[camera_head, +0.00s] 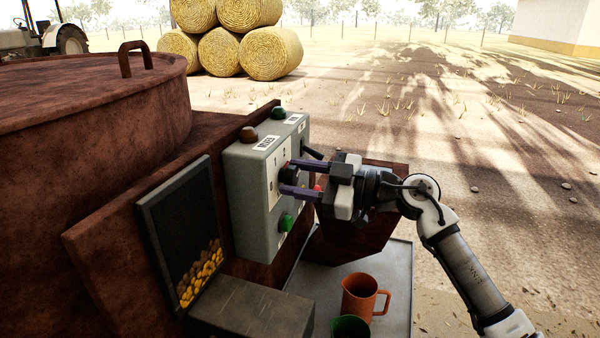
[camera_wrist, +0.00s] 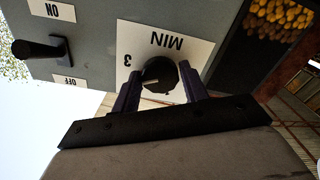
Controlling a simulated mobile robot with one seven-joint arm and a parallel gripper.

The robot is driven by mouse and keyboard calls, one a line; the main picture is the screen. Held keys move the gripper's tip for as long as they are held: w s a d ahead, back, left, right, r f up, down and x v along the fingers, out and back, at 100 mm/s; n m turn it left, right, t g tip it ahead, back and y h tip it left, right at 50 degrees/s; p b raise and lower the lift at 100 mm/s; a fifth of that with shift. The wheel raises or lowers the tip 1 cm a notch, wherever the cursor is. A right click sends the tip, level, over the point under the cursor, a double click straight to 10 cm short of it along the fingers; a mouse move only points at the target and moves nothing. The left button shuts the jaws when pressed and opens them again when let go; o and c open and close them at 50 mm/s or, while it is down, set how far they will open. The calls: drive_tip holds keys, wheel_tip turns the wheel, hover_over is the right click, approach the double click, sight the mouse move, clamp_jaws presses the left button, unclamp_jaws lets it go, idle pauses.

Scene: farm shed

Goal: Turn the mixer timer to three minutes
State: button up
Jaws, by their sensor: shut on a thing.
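The mixer timer is a round black knob (camera_wrist: 160,75) on a white dial plate (camera_wrist: 178,40) that reads MIN, upside down in the wrist view, with a 3 at the left. A short pale mark shows on the knob's lower left; I cannot tell exactly which number it points to. In the head view the plate (camera_head: 279,172) sits on the front of the grey control box (camera_head: 245,195). My gripper (camera_head: 284,180) reaches in from the right with its dark fingers on either side of the knob. It is shut on the knob, which the fingers partly hide.
A black ON/OFF lever (camera_wrist: 40,50) is beside the dial. A green button (camera_head: 286,222) sits below it. An orange jug (camera_head: 360,297) and a green cup (camera_head: 350,327) stand on the grey tray (camera_head: 399,262) below. The rusty mixer drum (camera_head: 90,115) is at the left.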

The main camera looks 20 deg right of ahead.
drive_tip(key=m+p, duration=0.2)
drive_tip(key=m, duration=0.3)
idle(0.7)
drive_tip(key=o, duration=0.9)
drive_tip(key=shift+b+v, duration=1.5)
drive_tip(key=shift+v, duration=5.5)
